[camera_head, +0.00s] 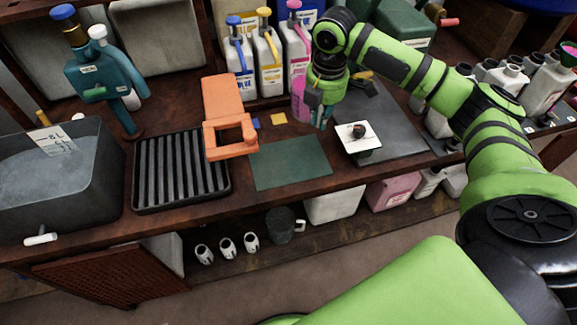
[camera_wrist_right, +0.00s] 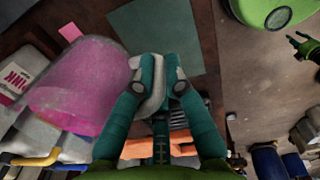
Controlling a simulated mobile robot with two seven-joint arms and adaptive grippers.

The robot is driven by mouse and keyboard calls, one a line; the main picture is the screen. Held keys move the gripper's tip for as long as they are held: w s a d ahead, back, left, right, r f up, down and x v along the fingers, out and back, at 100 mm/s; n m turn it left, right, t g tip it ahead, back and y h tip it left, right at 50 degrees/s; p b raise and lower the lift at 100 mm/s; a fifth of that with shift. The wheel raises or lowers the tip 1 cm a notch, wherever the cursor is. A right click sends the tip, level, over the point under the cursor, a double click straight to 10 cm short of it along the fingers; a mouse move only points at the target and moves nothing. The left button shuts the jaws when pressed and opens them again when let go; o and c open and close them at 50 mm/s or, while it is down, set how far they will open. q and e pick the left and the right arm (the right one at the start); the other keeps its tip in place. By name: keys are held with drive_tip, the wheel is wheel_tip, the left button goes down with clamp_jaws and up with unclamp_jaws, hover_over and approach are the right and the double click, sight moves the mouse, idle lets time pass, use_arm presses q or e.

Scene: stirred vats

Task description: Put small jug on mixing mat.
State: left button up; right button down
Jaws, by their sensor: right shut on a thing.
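The small jug is pink and translucent, and it shows in the head view (camera_head: 299,106) beside my right gripper, partly hidden by it. In the right wrist view the jug (camera_wrist_right: 80,85) fills the left side. My right gripper (camera_head: 322,118) is shut; in the wrist view its teal fingers (camera_wrist_right: 163,78) close on a pale grey piece that looks like the jug's handle. I cannot tell whether the jug touches the table. The mixing mat (camera_head: 291,163) is a flat dark green sheet, bare, in front and to the left of the gripper. My left gripper does not show clearly.
An orange frame (camera_head: 228,115) stands just left of the mat, beside a black ribbed tray (camera_head: 180,168). A small white platform with a dark object (camera_head: 359,140) is to the right. Several labelled bottles (camera_head: 268,60) stand behind. A water tub (camera_head: 60,175) is far left.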

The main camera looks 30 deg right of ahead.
drive_tip(key=shift+a+f, duration=0.1)
use_arm(q)
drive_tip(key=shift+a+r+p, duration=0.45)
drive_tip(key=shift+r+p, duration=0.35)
drive_tip(key=shift+p, duration=0.1)
use_arm(e)
drive_tip(key=shift+s+a+f, duration=0.6)
drive_tip(key=shift+a+f, duration=1.15)
drive_tip(key=shift+f, duration=0.05)
drive_tip(key=shift+s+a+f, duration=0.55)
drive_tip(key=shift+a+f, duration=1.2)
drive_tip(key=shift+a, duration=0.05)
drive_tip(key=shift+s+a+f, duration=0.6)
drive_tip(key=shift+a+f, duration=1.15)
drive_tip(key=shift+f, duration=0.05)
drive_tip(key=c, duration=1.3)
unclamp_jaws()
drive_tip(key=shift+f, duration=0.1)
wheel_tip(320, 180, up, 12)
drive_tip(key=shift+s, duration=0.3)
